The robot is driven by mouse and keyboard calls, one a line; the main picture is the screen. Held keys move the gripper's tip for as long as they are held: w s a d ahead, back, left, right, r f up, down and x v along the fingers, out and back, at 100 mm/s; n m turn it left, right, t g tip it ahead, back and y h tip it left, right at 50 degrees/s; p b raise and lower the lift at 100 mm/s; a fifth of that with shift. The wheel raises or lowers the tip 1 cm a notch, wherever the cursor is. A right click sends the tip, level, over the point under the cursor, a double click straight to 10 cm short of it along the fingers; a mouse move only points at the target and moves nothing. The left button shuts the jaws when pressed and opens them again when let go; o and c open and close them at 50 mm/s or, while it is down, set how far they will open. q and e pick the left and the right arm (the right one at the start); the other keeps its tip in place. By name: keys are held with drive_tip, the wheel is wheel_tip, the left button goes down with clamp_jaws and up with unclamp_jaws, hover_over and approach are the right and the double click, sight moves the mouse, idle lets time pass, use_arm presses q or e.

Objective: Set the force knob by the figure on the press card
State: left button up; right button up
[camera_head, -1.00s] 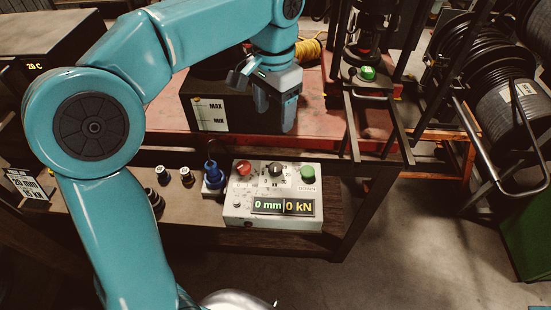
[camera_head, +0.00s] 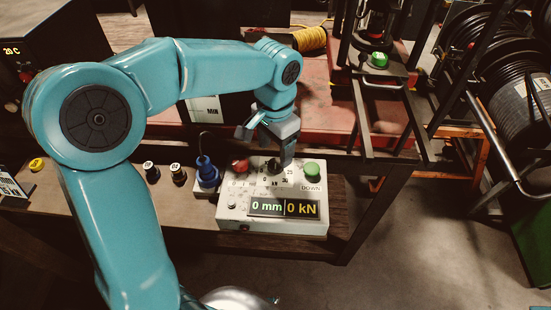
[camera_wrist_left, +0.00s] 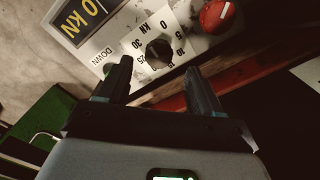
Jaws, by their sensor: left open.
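The force knob (camera_head: 274,166) is a dark round knob on top of the pale control box (camera_head: 233,211), ringed by kN figures. In the left wrist view the knob (camera_wrist_left: 158,50) shows with figures such as 0, 5, 10, 15, 25 and 30 around it. My left gripper (camera_head: 284,160) points down just above and behind the knob. In the wrist view its two fingers (camera_wrist_left: 160,80) are apart, with the knob ahead of their tips and nothing between them. My right gripper is out of view.
The display (camera_head: 283,208) reads 0 mm and 0 kN. A blue plug (camera_head: 207,170) and small dies (camera_head: 178,173) stand left of the box. The press frame (camera_head: 362,120) rises at right.

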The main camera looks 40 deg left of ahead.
sight(276, 163)
use_arm(q)
wheel_tip(276, 163, down, 4)
drive_tip(key=shift+s+d+r, duration=0.1)
drive_tip(key=shift+s+d, duration=0.05)
drive_tip(key=shift+w+f, duration=0.2)
drive_tip(key=shift+f, duration=0.3)
drive_tip(key=shift+s+r, duration=0.1)
drive_tip(key=c, duration=1.1)
drive_tip(key=shift+o, duration=0.2)
